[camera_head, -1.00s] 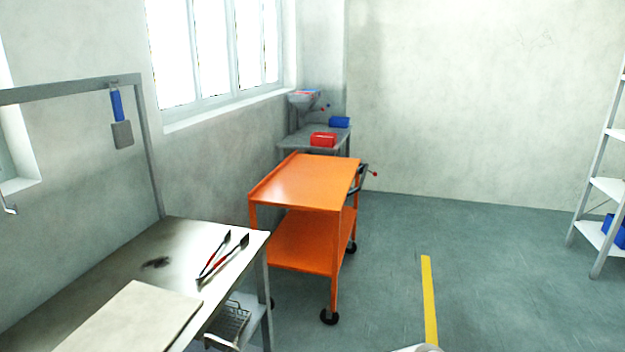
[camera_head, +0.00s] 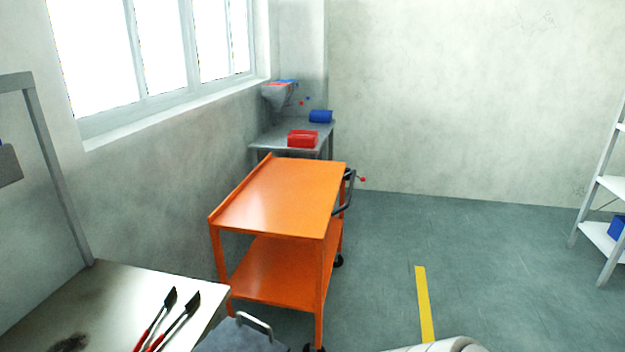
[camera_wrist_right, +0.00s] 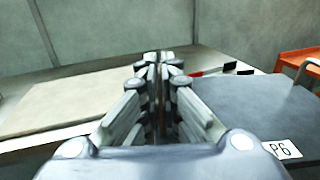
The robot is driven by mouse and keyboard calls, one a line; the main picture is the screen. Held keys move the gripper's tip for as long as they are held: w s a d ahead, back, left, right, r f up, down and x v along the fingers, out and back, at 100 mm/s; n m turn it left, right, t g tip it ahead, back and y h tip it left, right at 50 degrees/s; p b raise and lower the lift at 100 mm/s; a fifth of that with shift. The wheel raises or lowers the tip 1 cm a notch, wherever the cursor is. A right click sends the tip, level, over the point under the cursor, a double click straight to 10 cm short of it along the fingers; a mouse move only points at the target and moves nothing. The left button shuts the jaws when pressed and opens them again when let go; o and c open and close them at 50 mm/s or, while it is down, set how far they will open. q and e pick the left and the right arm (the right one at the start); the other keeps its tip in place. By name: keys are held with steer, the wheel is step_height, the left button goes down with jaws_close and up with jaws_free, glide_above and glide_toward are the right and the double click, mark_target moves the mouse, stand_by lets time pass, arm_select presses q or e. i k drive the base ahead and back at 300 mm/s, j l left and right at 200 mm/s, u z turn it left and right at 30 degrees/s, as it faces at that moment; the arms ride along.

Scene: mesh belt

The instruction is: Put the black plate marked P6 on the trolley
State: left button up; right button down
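The black plate (camera_head: 240,339) shows dark grey at the bottom of the head view, by the bench's front corner; most of it is cut off. A pale handle (camera_head: 254,324) stands on its far edge. In the right wrist view the plate (camera_wrist_right: 255,105) lies flat, with a white P6 label (camera_wrist_right: 283,150). My right gripper (camera_wrist_right: 157,62) has its fingers nearly together at the plate's left edge and appears shut on it; the gripped part is hidden by the fingers. The orange trolley (camera_head: 285,195) stands ahead, its top empty. My left gripper is not in view.
Behind the trolley is a grey table (camera_head: 270,138) with a red bin (camera_head: 302,139). Floor is clear to the right.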

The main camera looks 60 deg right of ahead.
mark_target(276, 212)
steer(key=i+l+z, duration=0.15)
steer(key=l, duration=0.45)
steer(key=i+l+z, duration=0.15)
steer(key=i+l, duration=0.25)
steer(key=l, duration=0.2)
steer(key=i+l+z, duration=0.15)
steer(key=i+l, duration=0.15)
steer(key=l, duration=0.25)
steer(key=i+l+z, duration=0.1)
steer(key=i+l, duration=0.25)
steer(key=l, duration=0.2)
steer(key=i+l+z, duration=0.15)
steer(key=i+l, duration=0.25)
steer(key=l, duration=0.1)
